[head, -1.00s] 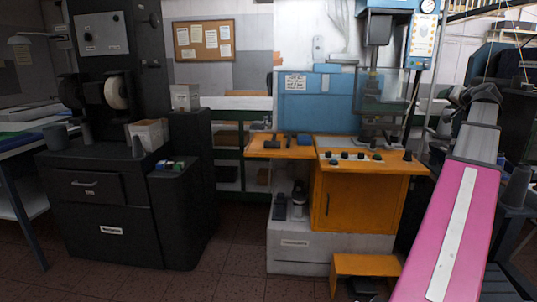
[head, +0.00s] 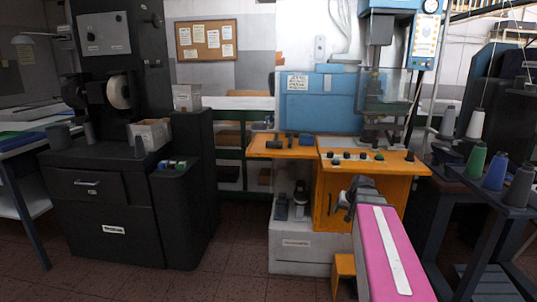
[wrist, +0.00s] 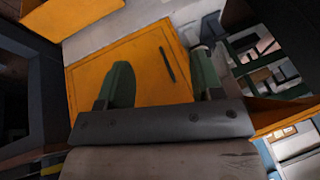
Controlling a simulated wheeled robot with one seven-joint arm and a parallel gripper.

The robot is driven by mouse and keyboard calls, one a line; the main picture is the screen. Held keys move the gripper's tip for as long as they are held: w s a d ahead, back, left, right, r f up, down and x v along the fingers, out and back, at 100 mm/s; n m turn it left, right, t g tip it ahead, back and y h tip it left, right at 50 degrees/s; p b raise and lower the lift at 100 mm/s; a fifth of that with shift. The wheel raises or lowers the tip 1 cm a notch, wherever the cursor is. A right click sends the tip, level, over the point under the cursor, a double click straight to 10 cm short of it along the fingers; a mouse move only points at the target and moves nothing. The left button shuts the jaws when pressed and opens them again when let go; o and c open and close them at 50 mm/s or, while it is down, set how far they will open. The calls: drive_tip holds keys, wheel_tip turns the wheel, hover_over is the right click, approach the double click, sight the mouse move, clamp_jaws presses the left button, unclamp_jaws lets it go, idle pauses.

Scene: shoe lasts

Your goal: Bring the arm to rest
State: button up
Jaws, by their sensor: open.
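My gripper (wrist: 162,76) shows in the wrist view with its two green fingers spread apart and nothing between them. Beyond the fingers is the orange cabinet door (wrist: 150,45), which appears tilted in that view. In the head view my pink arm link reaches up from the lower right, and its dark grey end overlaps the front of the orange cabinet (head: 324,200). The fingers cannot be made out clearly in the head view.
An orange worktop (head: 283,148) with small tools and knobs is above the cabinet. A dark machine (head: 105,215) stands at left. A stand with several thread spools (head: 495,172) is at right, close to my arm. The tiled floor (head: 235,235) between the machines is clear.

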drive_tip(key=s+a+f+n+g+h, duration=0.2)
drive_tip(key=s+a+f+g, duration=0.2)
drive_tip(key=s+a+f, duration=0.8)
drive_tip(key=s+f, duration=0.1)
drive_tip(key=s, duration=0.2)
drive_tip(key=shift+a+f+g, duration=0.2)
drive_tip(key=shift+f+g, duration=0.2)
drive_tip(key=shift+s, duration=0.1)
